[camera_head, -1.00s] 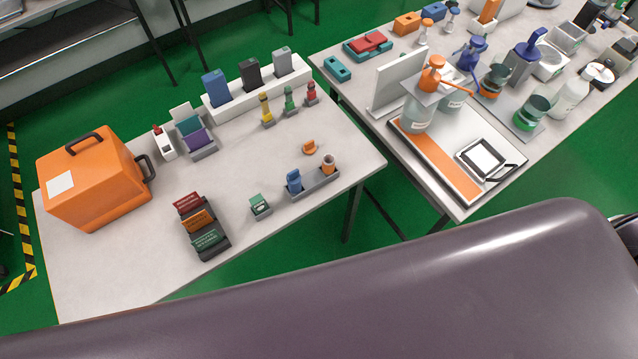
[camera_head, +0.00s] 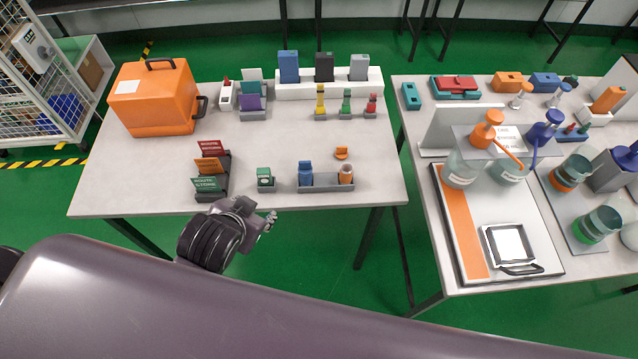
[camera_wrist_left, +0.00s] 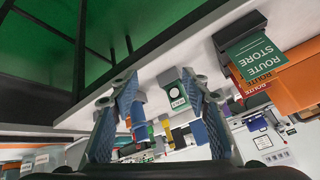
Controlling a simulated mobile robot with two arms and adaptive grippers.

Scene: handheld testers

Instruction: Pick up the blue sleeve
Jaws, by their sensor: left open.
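Two blue things fit the name, and I cannot tell which is the sleeve. A tall blue block (camera_head: 289,67) stands upright at the left end of a white stand on the left table. A small blue piece (camera_head: 305,174) stands in a grey tray (camera_head: 327,186) near the front edge. My left gripper (camera_head: 268,222) is just off that front edge, left of the tray and below a small green-topped block (camera_head: 265,177). In the left wrist view my left gripper (camera_wrist_left: 158,97) is open, its fingers apart, with the green-topped block beyond them. My right gripper is not in view.
Route cards in a black holder (camera_head: 212,178) stand left of the green-topped block. An orange case (camera_head: 155,97) is at the far left. Yellow, green and red pieces stand before the white stand (camera_head: 330,88). The middle of the left table is clear.

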